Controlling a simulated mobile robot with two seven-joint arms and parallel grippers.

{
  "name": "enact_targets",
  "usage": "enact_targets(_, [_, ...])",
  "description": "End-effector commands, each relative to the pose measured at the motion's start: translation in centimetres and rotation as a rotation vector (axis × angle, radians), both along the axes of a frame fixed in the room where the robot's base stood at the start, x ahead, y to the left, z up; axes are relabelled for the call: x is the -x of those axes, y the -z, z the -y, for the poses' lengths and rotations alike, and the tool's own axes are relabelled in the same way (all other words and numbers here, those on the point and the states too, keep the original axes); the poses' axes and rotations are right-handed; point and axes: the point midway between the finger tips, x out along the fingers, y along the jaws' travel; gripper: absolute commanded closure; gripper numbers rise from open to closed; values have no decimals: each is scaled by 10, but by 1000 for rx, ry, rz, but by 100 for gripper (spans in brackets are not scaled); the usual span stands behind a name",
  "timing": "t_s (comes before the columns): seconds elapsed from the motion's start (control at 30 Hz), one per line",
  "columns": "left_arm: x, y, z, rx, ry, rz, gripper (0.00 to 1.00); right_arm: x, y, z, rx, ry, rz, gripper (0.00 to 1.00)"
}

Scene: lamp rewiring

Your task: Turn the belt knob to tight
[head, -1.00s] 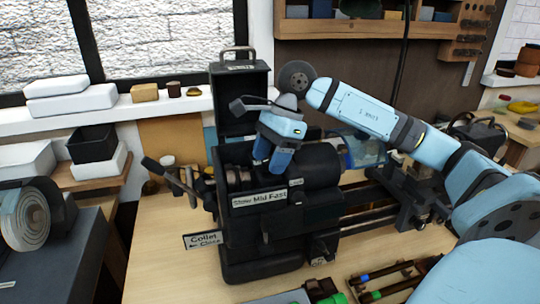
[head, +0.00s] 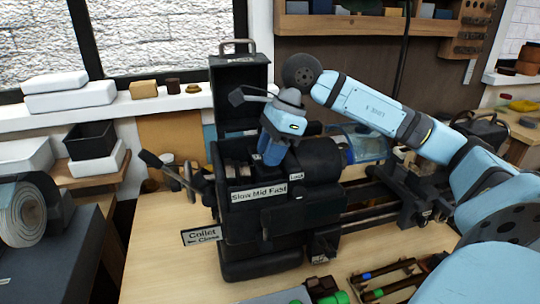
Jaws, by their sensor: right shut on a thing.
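The dark lathe headstock (head: 265,225) stands on the wooden bench, with a "Slow Mid Fast" label (head: 259,193) and a small second label (head: 297,176) on its front. My right gripper (head: 271,157) points down into the open top of the headstock, beside the dark rounded housing (head: 318,160). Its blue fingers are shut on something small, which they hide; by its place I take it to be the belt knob. No tight mark can be read. My left gripper is not in view.
A black lid (head: 240,92) with a handle stands open behind the headstock. A lever (head: 155,163) and a "Collet Close" sign (head: 201,236) stick out at left. Tools with green and blue parts (head: 385,280) lie at front right. Bare bench (head: 160,265) shows at front left.

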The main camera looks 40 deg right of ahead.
Motion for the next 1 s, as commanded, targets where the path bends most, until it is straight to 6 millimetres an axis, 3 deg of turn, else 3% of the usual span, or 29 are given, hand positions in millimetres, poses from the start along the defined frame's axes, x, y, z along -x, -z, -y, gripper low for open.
enact_targets(0.5, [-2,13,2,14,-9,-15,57,1,0,-1,0,349,2,92])
enact_targets(1.0, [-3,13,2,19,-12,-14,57,1,-1,-1,0,433,0,92])
